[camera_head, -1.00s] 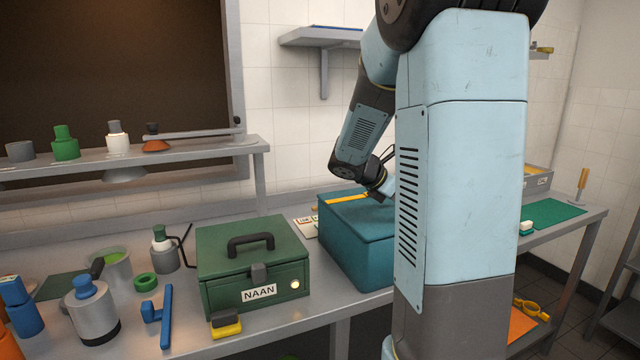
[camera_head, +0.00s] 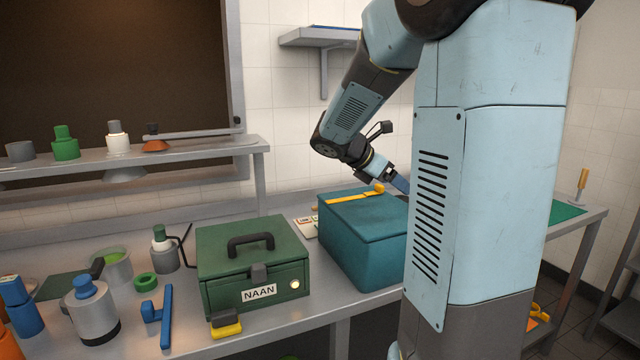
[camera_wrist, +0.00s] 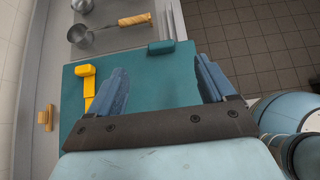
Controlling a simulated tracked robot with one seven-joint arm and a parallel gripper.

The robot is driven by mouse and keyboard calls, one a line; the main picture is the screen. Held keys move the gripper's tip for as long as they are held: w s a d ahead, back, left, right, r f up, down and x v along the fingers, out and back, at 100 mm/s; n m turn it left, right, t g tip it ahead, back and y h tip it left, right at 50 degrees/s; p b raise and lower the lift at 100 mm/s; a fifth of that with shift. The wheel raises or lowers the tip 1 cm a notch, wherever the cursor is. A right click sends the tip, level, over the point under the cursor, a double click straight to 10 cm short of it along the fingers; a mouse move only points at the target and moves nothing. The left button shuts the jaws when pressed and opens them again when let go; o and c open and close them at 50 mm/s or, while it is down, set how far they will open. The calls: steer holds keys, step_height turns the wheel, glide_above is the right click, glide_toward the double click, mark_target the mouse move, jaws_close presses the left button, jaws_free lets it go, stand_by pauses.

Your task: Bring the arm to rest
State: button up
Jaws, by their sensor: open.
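My gripper (camera_wrist: 163,92) shows in the wrist view with its two blue fingers spread apart and nothing between them. It is above the teal box (camera_wrist: 150,88), whose top fills the middle of that view. In the head view my arm reaches over the teal box (camera_head: 365,245), and my gripper's fingertips are mostly hidden behind my own arm column. A yellow strip-like tool (camera_head: 352,196) lies on the box top. It shows left of my fingers in the wrist view (camera_wrist: 88,88).
A green box labelled NAAN (camera_head: 252,265) stands left of the teal box. A blue tool (camera_head: 165,318) and a yellow-and-black item (camera_head: 226,324) lie near the front edge. A shelf (camera_head: 130,152) holds several jars. A wooden-handled ladle (camera_wrist: 110,28) lies beyond the teal box.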

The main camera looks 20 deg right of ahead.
steer(key=shift+a+r, duration=0.35)
steer(key=shift+r, duration=0.25)
steer(key=s+a+f+m+t+y, duration=0.1)
steer(key=s+a+m+t+y, duration=0.4)
steer(key=s+a+m+y, duration=0.5)
steer(key=s+a+m, duration=0.8)
steer(key=s+a, duration=0.1)
steer(key=a, duration=0.3)
steer(key=shift+s+a+t+y, duration=0.2)
steer(key=shift+s+t+y, duration=0.05)
steer(key=shift+t+y, duration=0.05)
stand_by(1.1)
